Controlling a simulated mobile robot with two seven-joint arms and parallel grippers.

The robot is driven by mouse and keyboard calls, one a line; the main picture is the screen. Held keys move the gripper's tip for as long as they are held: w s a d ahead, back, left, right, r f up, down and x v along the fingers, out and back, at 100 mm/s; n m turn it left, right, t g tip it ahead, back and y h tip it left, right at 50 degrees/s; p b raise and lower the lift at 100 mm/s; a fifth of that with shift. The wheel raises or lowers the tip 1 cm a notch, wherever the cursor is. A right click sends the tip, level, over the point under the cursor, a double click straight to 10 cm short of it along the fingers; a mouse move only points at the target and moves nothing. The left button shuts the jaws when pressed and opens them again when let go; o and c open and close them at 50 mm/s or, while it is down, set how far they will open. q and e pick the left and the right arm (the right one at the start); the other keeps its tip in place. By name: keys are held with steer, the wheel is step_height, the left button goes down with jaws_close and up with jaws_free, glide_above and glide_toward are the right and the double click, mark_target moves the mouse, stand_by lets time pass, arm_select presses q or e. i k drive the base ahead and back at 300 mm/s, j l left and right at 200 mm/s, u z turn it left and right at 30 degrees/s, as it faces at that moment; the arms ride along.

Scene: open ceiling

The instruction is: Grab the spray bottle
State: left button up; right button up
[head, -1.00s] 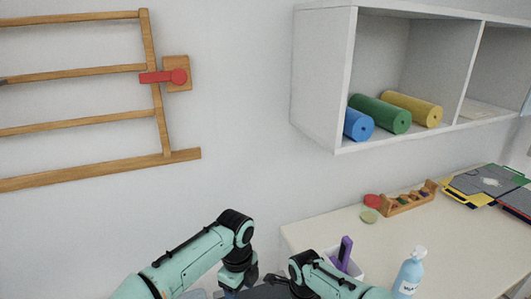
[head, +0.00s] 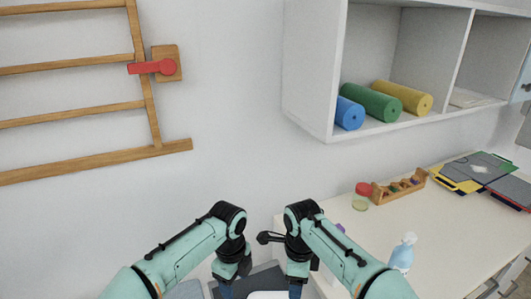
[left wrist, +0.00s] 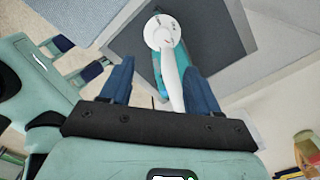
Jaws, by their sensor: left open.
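The spray bottle (head: 402,255), light blue with a white top, stands upright on the pale counter at the lower right of the head view. My right forearm passes just left of it, partly in front of its lower side. My left gripper (head: 228,289) hangs at the bottom of the head view, well left of the bottle. In the left wrist view, its blue fingers (left wrist: 157,75) are spread apart with no object gripped. My right gripper (head: 297,288) points down left of the counter; its fingertips are largely cut off by the frame edge.
The counter (head: 440,225) also holds a red-lidded jar (head: 361,196), a wooden rack (head: 398,187) and flat folders (head: 480,175). A purple item (head: 340,228) is mostly hidden behind my right arm. A white wall shelf (head: 310,75) with coloured rolls overhangs the counter.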

mark_target(402, 258)
steer(key=k, duration=0.95)
